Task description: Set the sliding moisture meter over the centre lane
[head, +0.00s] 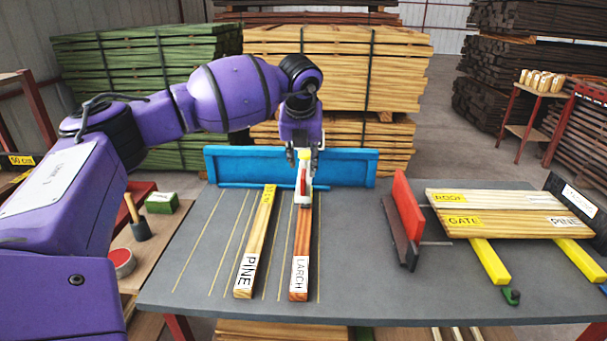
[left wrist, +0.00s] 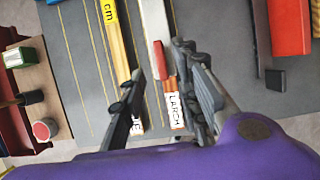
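The moisture meter (head: 304,190) is a narrow white body with a red part and a yellow top. It stands over the far end of the LARCH board (head: 301,250), in front of the blue rail (head: 225,165). The PINE board (head: 256,245) lies to its left, apart from it. Thin yellow lines mark lanes on the grey table. My left gripper (head: 304,156) is above the meter with its fingers apart at either side of its top. In the left wrist view the open fingers (left wrist: 160,62) show a gap around the meter; contact cannot be told. My right gripper is out of view.
A red block on a dark fixture (head: 408,215) stands right of the lanes. Farther right, labelled boards (head: 500,212) rest on yellow bars (head: 489,260). A mallet (head: 138,222), a red tin (head: 122,262) and a green box (head: 162,203) sit on the left side table.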

